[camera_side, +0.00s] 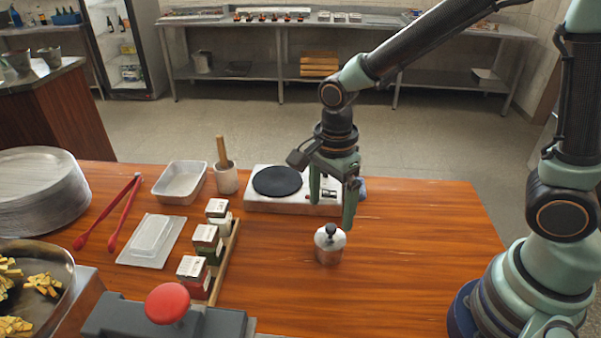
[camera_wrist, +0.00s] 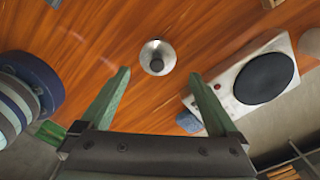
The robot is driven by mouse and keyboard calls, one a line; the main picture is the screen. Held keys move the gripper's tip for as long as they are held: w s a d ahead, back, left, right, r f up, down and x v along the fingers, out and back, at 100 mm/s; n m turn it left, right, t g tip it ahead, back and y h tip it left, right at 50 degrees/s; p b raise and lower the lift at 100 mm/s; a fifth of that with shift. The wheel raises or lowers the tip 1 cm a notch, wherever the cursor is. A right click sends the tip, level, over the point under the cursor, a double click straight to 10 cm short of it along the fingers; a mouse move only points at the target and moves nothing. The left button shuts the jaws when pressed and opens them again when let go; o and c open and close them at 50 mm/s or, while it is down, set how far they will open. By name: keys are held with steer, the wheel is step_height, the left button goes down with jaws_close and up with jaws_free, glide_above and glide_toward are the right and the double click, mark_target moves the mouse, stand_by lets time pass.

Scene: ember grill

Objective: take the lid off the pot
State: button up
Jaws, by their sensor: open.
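A small silver pot (camera_side: 329,255) stands upright on the wooden table. Its lid (camera_side: 330,239) with a dark round knob is on top of it. In the wrist view the lid (camera_wrist: 157,58) shows from above, just beyond and between my fingertips. My gripper (camera_side: 332,205) is open and empty, pointing down above the table, a little above and behind the pot in the side view. In the wrist view my gripper (camera_wrist: 158,80) has its two green fingers spread wide, with nothing between them touching.
A hot plate (camera_side: 293,203) with a black disc lies behind the pot. A rack of small boxes (camera_side: 222,262) and a mortar with pestle (camera_side: 226,178) are to the left. A red-knobbed grey press (camera_side: 167,304) is at the front. The table right of the pot is clear.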

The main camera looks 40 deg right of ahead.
mark_target(331, 226)
steer(key=shift+s+d+f, duration=0.1)
steer(key=shift+f, duration=1.4)
steer(key=shift+s+d+f, duration=0.1)
steer(key=shift+f, duration=1.4)
jaws_close()
